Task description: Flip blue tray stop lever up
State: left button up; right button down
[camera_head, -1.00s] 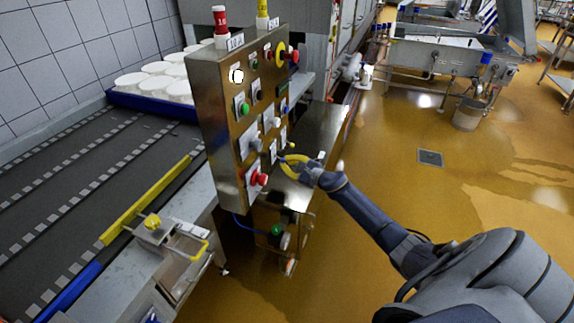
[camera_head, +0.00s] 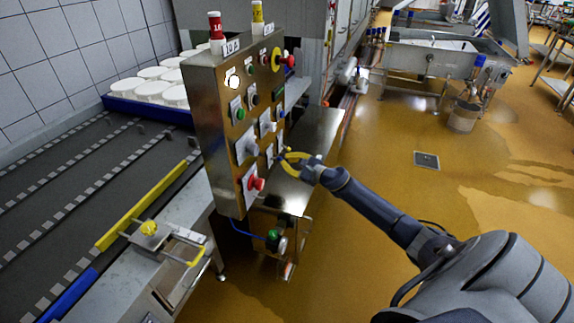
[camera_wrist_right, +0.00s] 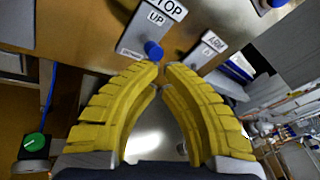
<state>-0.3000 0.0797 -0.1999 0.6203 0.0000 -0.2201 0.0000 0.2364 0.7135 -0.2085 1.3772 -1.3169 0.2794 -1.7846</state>
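A lever with a blue knob (camera_wrist_right: 153,50) stands on a plate marked "UP" under a label ending in "TOP", in the right wrist view. My right gripper (camera_wrist_right: 162,68) has its two yellow fingers bowed inward, tips almost together with only a thin gap and nothing between them. The blue knob is just past the left fingertip; I cannot tell whether they touch. In the head view, the right gripper (camera_head: 284,156) is at the right side of the metal control panel (camera_head: 208,125), by its lower controls. The lever is too small to make out there. My left gripper is not in view.
A plate marked "ARM" (camera_wrist_right: 208,47) is beside the lever. The panel carries a red knob (camera_head: 256,183) and other switches. Open floor lies to the right.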

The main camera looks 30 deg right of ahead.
jog(key=shift+f, duration=0.1)
jog(key=s+d+r, duration=0.3)
jog(key=s+r, duration=0.1)
jog(key=s, duration=0.2)
jog(key=shift+s, duration=0.2)
dwell(1.1)
jog(key=shift+r, duration=0.1)
dwell(0.4)
